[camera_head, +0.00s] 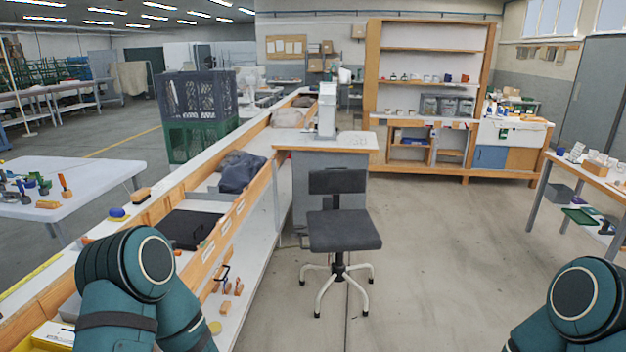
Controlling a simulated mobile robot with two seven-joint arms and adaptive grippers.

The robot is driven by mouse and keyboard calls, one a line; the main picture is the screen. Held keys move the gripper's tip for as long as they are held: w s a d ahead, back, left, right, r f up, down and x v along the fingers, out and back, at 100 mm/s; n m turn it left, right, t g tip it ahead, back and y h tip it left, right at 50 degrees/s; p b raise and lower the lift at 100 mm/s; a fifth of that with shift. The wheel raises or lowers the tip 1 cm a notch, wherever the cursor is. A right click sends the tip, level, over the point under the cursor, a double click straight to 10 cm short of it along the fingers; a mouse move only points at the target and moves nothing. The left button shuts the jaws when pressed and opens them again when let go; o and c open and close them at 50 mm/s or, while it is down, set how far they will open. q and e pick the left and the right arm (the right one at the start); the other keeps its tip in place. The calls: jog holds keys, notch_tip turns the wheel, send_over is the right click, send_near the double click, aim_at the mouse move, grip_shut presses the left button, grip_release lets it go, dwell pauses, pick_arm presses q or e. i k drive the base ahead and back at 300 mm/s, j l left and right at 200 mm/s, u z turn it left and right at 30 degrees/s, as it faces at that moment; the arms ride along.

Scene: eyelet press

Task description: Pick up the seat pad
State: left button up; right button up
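A dark grey swivel chair (337,183) stands on the floor in the middle, with a flat dark seat (343,230) on a pale five-footed base. I cannot tell whether a separate seat pad lies on its seat. A flat black square item (187,229) lies in the wood-edged bench at the left; I cannot tell whether it is a pad. My teal arm links show at the lower left and lower right. Both grippers are out of view.
The long wood-edged bench (243,208) runs away at the left, with a dark crumpled bag (241,171) in it. A press table (356,143) stands behind the chair. A side table (597,172) stands at the right. The floor (440,260) right of the chair is clear.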

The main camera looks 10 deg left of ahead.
aim_at(189, 228)
jog(key=i, duration=1.5)
jog(key=i+u, duration=0.35)
jog(key=i, duration=0.3)
jog(key=i+l+u, duration=0.3)
jog(key=i, duration=0.35)
jog(key=i+j+u, duration=0.15)
jog(key=i, duration=0.25)
jog(key=i+j+u, duration=0.1)
jog(key=i+j, duration=0.2)
jog(key=i, duration=0.05)
